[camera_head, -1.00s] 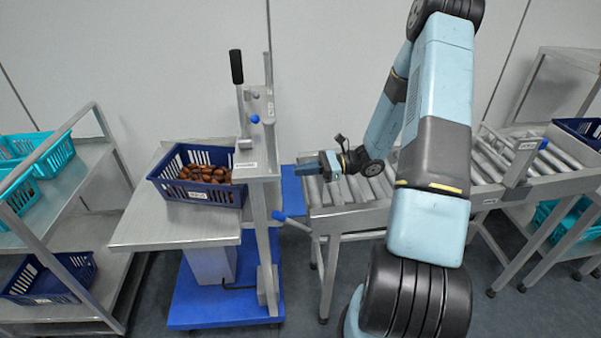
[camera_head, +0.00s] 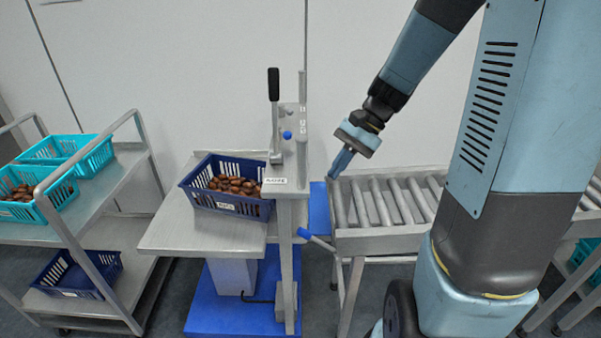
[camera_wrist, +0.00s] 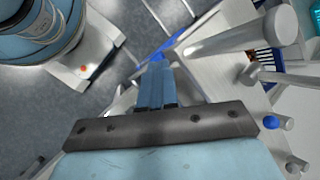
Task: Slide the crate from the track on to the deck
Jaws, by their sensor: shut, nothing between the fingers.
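The dark blue crate (camera_head: 228,206) of brown dates stands upright on the grey deck (camera_head: 170,236) of the blue-based lift, left of the lift's post. The roller track (camera_head: 385,205) lies to the right of the post, and its visible rollers are bare. My gripper (camera_head: 334,176) is shut and empty, pointing down at the left end of the track, apart from the crate. In the wrist view the blue fingers (camera_wrist: 156,88) are together. A bit of the crate (camera_wrist: 268,62) shows there at the right, behind the post.
The lift's post (camera_head: 302,165) with its black-handled lever (camera_head: 274,85) stands between crate and gripper. A shelf rack (camera_head: 120,165) at the left holds teal crates (camera_head: 92,158) and a lower dark blue crate (camera_head: 75,275).

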